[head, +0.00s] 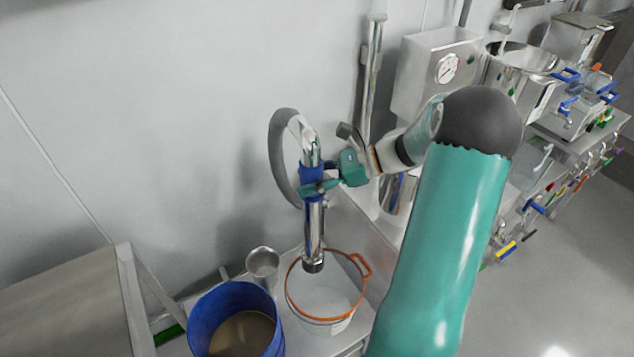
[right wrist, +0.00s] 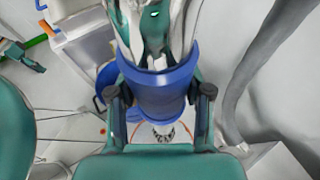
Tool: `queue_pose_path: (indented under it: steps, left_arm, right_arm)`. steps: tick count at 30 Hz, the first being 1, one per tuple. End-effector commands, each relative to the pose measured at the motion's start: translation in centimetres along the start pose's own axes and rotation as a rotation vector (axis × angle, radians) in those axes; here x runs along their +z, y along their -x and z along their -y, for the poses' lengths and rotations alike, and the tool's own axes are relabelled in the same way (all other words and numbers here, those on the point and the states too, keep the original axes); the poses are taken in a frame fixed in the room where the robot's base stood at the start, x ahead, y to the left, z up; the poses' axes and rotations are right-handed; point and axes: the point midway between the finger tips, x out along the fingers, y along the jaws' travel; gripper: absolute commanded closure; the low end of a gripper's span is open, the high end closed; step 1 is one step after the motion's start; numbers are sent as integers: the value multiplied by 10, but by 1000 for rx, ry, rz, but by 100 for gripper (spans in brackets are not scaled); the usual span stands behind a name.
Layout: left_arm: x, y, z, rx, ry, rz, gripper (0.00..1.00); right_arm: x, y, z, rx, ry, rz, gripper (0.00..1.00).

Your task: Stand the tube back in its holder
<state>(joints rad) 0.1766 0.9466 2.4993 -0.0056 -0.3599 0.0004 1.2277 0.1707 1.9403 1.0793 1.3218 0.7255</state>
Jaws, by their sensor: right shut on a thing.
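A steel tube (head: 314,228) with a blue collar and a thick grey hose at its top hangs nearly upright in the head view. My right gripper (head: 322,187) is shut on the blue collar. In the right wrist view the blue collar (right wrist: 160,88) sits between the two fingers of my right gripper (right wrist: 160,108). The tube's dark lower end shows over the white bucket with an orange rim (head: 322,319); its height above the bucket is unclear. A slim steel cup (head: 263,262) stands left of the tube. I cannot tell whether this cup is the holder. My left gripper is out of view.
A blue bucket (head: 205,308) with brownish contents stands at the front left. A steel cylinder (head: 391,193) stands behind my right arm. A box with a gauge (head: 447,68) and a vertical steel pipe (head: 371,80) are at the wall. A bench with steel vessels is at right.

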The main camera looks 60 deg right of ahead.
Motion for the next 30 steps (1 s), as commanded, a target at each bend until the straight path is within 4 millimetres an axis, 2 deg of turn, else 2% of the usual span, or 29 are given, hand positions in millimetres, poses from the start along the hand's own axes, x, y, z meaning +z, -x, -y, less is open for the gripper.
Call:
queue_pose_path:
  steps: [30]
  left_arm:
    - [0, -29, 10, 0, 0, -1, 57]
  right_arm:
    - [44, -108, 24, -199, -79, 3, 100]
